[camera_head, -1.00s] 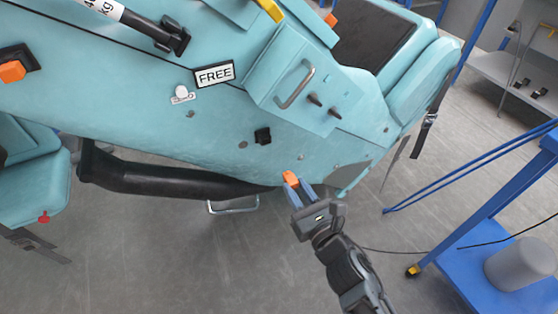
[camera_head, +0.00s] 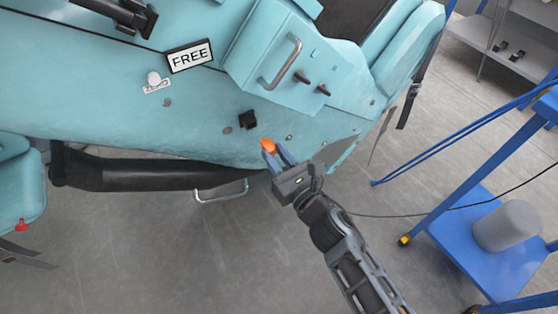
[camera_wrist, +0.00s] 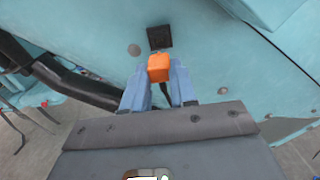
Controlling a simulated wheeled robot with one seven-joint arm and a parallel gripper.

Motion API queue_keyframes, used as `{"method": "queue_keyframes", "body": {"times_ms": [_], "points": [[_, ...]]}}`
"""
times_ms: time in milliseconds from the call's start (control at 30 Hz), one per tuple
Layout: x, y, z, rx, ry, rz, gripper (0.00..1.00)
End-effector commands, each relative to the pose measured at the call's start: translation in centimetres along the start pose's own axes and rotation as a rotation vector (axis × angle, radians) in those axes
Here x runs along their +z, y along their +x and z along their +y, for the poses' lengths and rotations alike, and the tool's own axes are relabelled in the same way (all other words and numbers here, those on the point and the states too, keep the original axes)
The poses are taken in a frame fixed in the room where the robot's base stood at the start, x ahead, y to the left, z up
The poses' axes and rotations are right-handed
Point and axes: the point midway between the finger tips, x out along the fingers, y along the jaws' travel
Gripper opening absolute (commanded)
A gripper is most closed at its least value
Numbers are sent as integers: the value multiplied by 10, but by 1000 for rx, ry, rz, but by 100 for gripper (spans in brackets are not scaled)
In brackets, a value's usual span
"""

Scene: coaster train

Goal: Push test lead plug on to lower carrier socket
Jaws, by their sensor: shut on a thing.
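My gripper (camera_head: 277,158) is shut on the orange test lead plug (camera_head: 268,146), which sits between its blue fingertips. The plug also shows in the wrist view (camera_wrist: 159,68), with a dark lead below it between the fingers. The lower carrier socket (camera_head: 248,120) is a small black square on the teal carrier side. In the wrist view the socket (camera_wrist: 160,37) lies just above the plug in the picture. In the head view the plug is below and right of the socket, and they appear apart. The plug's front end is hidden.
The teal carrier (camera_head: 110,95) fills the upper left, with a FREE label (camera_head: 189,56) and a metal handle (camera_head: 280,62). A black tube (camera_head: 140,174) runs along its lower edge. A blue cart (camera_head: 490,255) with a grey cylinder (camera_head: 506,226) stands right. A thin cable crosses toward it.

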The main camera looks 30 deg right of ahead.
Motion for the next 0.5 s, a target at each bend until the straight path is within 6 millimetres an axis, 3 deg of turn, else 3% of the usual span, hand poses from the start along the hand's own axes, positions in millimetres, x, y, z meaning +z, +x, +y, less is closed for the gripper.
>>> {"method": "queue_keyframes", "body": {"times_ms": [500], "points": [[-1,40,1,1,1,0,0]]}}
